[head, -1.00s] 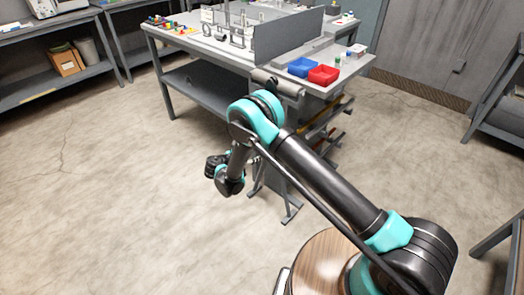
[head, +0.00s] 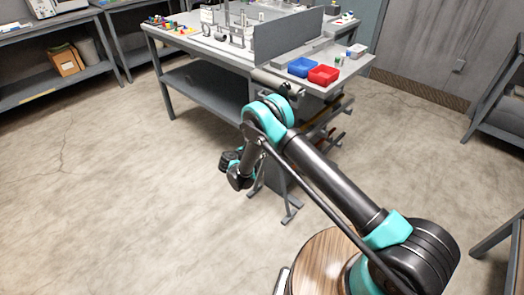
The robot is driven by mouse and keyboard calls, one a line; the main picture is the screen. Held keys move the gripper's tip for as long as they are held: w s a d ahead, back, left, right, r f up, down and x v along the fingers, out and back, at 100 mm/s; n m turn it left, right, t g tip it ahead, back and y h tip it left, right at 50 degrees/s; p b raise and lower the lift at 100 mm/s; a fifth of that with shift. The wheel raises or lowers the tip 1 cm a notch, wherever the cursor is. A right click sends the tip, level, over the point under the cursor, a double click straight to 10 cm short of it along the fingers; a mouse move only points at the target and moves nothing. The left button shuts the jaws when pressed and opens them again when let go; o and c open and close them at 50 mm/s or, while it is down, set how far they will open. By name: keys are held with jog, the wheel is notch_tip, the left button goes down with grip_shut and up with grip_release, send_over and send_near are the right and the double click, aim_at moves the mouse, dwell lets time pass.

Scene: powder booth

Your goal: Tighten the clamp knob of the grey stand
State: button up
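A grey stand with a roller-like top (head: 277,82) stands in front of the workbench, and its splayed feet (head: 289,213) rest on the floor. My arm crosses in front of its middle, so most of its upright is hidden. I cannot make out the clamp knob. The end of my arm, with my gripper (head: 229,160), hangs low, just left of the stand's lower part in the picture. It is small and dark, and its fingers cannot be told apart. Whether it touches the stand is not clear.
The grey workbench (head: 215,52) behind the stand has an upright panel (head: 286,35), a blue bin (head: 301,67) and a red bin (head: 323,75). Shelving lines the left wall. The floor at left is clear.

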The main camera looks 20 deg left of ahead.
jog(key=c, duration=0.7)
jog(key=shift+s+d+m+t+y, duration=0.1)
jog(key=shift+m+t+y, duration=0.6)
jog(key=shift+m+y, duration=1)
jog(key=shift+m+h, duration=0.4)
jog(key=shift+m, duration=0.1)
jog(key=o, duration=1.1)
jog(key=shift+o, duration=0.2)
